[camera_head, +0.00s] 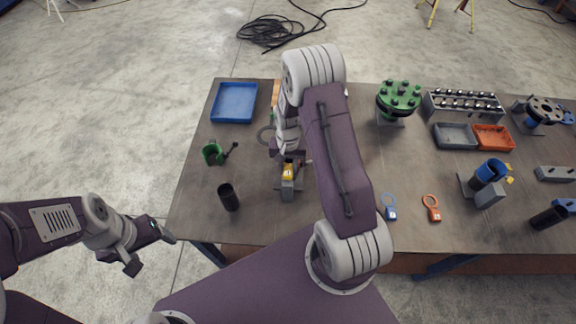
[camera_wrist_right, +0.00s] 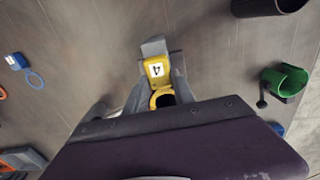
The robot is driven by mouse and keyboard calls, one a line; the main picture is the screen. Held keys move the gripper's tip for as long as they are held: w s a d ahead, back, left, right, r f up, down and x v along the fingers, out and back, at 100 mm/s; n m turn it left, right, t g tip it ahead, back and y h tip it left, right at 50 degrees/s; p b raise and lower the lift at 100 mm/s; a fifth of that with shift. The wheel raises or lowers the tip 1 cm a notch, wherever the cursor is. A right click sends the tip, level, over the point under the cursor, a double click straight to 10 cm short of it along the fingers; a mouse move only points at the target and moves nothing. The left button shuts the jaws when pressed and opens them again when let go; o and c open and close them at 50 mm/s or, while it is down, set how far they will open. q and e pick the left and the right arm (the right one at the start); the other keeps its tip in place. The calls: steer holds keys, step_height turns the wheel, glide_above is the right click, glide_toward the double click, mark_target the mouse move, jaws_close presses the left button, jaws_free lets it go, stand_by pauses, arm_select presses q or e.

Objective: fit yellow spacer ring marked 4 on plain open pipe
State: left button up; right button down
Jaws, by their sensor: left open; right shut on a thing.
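The yellow spacer ring marked 4 (camera_wrist_right: 162,98) is between the fingers of my right gripper (camera_wrist_right: 158,85), which is shut on it. Its yellow tag with the 4 faces the wrist camera. In the head view, the yellow tag (camera_head: 288,169) shows below my right wrist, and my arm hides most of the ring. A grey block (camera_head: 287,186) is right by the tag; I cannot tell if they touch. A blue open pipe (camera_head: 490,172) stands tilted on a grey support at the right; I cannot tell whether it is the plain one. My left gripper (camera_head: 152,250) is open and empty, left of the table.
A dark cup (camera_head: 228,198) and a green holder (camera_head: 212,154) stand at the left. A blue ring (camera_head: 389,200) and an orange ring (camera_head: 431,202) lie near the front edge. A blue tray (camera_head: 234,103), a green flange (camera_head: 398,97) and a dark pipe (camera_head: 548,217) are also on the table.

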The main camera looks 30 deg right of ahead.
steer(key=shift+f, duration=0.15)
steer(key=shift+f+b, duration=0.35)
stand_by(0.3)
steer(key=c, duration=1)
jaws_free()
steer(key=shift+o, duration=0.2)
steer(key=shift+w+r, duration=0.1)
steer(key=shift+r, duration=0.35)
step_height(320, 180, up, 8)
steer(key=shift+r+b, duration=0.1)
steer(key=shift+b, duration=0.85)
step_height(320, 180, up, 10)
steer(key=p, duration=0.9)
glide_above(288, 168)
steer(key=shift+f+b, duration=0.35)
steer(key=shift+f, duration=0.15)
